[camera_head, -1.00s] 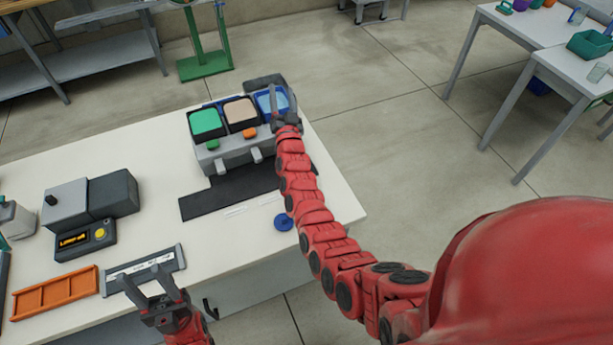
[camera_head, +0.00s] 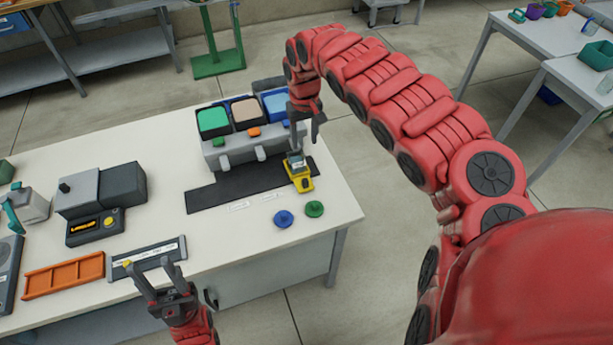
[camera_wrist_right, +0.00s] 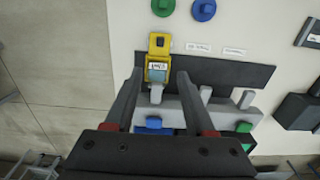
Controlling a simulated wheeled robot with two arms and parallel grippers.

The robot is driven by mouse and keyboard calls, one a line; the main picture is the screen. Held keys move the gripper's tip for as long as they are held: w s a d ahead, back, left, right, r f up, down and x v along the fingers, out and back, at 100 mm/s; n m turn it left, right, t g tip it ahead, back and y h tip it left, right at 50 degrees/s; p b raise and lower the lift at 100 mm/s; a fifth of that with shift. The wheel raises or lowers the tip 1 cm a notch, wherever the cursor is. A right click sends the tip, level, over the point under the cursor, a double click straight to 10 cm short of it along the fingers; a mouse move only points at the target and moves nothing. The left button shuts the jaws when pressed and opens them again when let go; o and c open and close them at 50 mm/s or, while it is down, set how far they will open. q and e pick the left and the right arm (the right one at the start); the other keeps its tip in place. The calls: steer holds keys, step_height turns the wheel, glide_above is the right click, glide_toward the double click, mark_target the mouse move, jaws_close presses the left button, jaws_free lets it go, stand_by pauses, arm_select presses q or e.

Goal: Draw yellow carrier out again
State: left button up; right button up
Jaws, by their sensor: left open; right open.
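The yellow carrier (camera_head: 301,180) sits at the right end of the dark strip (camera_head: 225,190), in front of the grey three-bay unit (camera_head: 232,151). It holds a small grey-blue piece and a white label, and also shows in the right wrist view (camera_wrist_right: 157,45). I cannot tell whether it touches the unit. My right gripper (camera_head: 304,128) is open and empty above the unit's right end, near the carrier. In the right wrist view its fingers (camera_wrist_right: 159,76) point toward the carrier, one on each side in the picture. My left gripper (camera_head: 150,264) is open and empty near the table's front edge.
The unit's bays have green (camera_head: 213,121), beige (camera_head: 246,111) and blue (camera_head: 276,103) tops. A blue disc (camera_head: 284,218) and a green disc (camera_head: 314,209) lie in front of the carrier. An orange frame (camera_head: 64,275) and a grey device (camera_head: 103,190) stand left.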

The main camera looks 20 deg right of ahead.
mark_target(305, 179)
steer(key=f+p, duration=0.1)
steer(key=f, duration=0.7)
steer(key=f+p, duration=0.1)
steer(key=f, duration=0.6)
steer(key=shift+a+f, duration=0.2)
steer(key=shift+f, duration=0.15)
steer(key=shift+d+f, duration=0.2)
steer(key=shift+f, duration=0.65)
steer(key=shift+c, duration=0.3)
jaws_close()
